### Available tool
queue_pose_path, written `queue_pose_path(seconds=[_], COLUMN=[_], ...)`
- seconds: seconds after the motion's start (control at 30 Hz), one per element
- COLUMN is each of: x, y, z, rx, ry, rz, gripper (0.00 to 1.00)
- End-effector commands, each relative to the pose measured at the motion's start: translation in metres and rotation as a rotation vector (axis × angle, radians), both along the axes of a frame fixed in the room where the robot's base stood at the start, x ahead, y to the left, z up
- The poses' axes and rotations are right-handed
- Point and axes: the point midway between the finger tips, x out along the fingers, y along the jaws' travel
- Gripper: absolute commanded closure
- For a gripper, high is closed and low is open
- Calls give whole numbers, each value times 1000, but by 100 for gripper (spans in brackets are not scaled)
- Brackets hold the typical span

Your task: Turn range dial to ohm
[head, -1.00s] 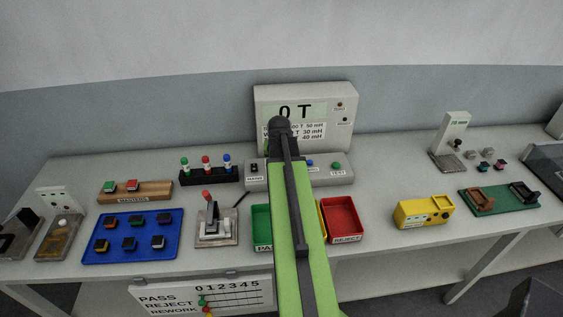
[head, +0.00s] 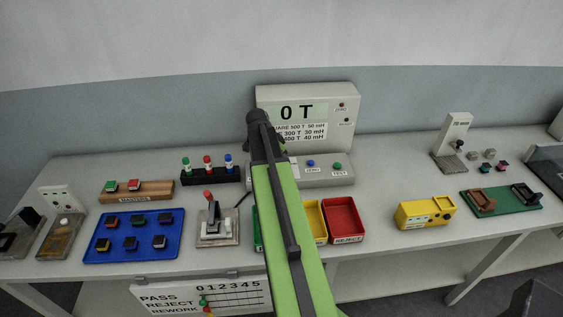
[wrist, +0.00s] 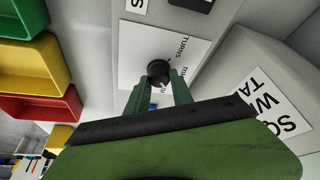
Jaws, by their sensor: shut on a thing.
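The range dial (wrist: 159,70) is a small black knob on a white label plate (wrist: 186,52) marked TURNS and mH in the wrist view. My gripper (wrist: 160,84) has its two green fingers on either side of the knob, shut on it. In the head view my arm covers the dial and the left part of the grey control box (head: 325,177). The tester display (head: 300,112) behind it reads 0 T. The dial's exact pointer direction is hard to tell.
A blue ZERO button (head: 311,164) and a green TEST button (head: 337,167) sit on the control box, right of my arm. Red (head: 345,220) and yellow (head: 318,221) bins stand in front. A rack of coloured plugs (head: 208,175) stands to the left.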

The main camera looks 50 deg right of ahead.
Motion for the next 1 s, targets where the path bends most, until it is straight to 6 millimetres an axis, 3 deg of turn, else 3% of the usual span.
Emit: queue_pose_path(seconds=[0.4,1.0], x=[2,1], y=[0,1], z=[0,0], rx=[2,3], ry=[-1,0], rz=[-201,-233], gripper=[100,100])
